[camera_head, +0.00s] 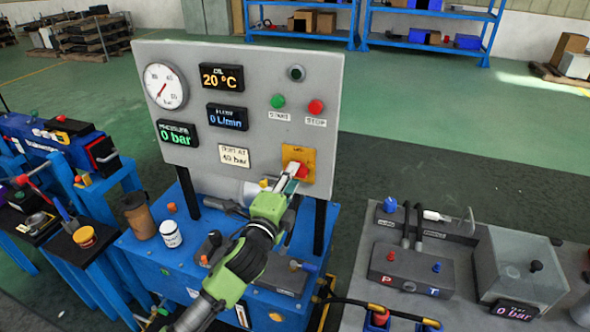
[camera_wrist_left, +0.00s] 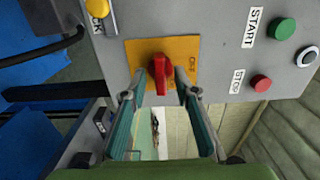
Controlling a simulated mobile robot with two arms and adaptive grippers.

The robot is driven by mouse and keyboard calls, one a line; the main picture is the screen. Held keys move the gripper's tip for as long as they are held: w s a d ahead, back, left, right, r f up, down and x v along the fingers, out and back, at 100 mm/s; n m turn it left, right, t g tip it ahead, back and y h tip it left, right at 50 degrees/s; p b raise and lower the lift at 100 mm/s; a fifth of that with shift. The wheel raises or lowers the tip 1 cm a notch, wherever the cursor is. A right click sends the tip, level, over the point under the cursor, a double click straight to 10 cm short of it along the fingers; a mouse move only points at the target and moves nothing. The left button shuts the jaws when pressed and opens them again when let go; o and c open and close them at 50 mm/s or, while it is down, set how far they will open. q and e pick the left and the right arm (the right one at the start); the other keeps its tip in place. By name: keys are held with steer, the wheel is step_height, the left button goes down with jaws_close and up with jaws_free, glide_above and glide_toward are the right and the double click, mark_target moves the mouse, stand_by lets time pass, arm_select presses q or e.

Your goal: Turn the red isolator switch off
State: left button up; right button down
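The red isolator switch (camera_head: 302,170) sits on a yellow plate (camera_head: 311,155) low on the right of the grey panel (camera_head: 255,72). In the left wrist view, the red handle (camera_wrist_left: 160,78) lies along the picture's vertical. A small dark label (camera_wrist_left: 192,62), too small to read surely, is on the plate's right side there. My left gripper (camera_head: 291,172) is at the switch. In the left wrist view, its two fingers (camera_wrist_left: 159,92) are apart, one on each side of the handle, with narrow gaps visible. My right gripper is not in view.
The green START button (camera_head: 278,101) and red STOP button (camera_head: 316,106) are above the switch. The pressure display (camera_head: 178,133) reads 0 bar. A brown cup (camera_head: 138,215) and a white jar (camera_head: 171,234) stand on the blue bench (camera_head: 140,252). A grey bench with boxes is at right.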

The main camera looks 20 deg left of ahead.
arm_select(q)
steer(key=shift+w, duration=1.35)
steer(key=shift+c, duration=0.4)
jaws_close()
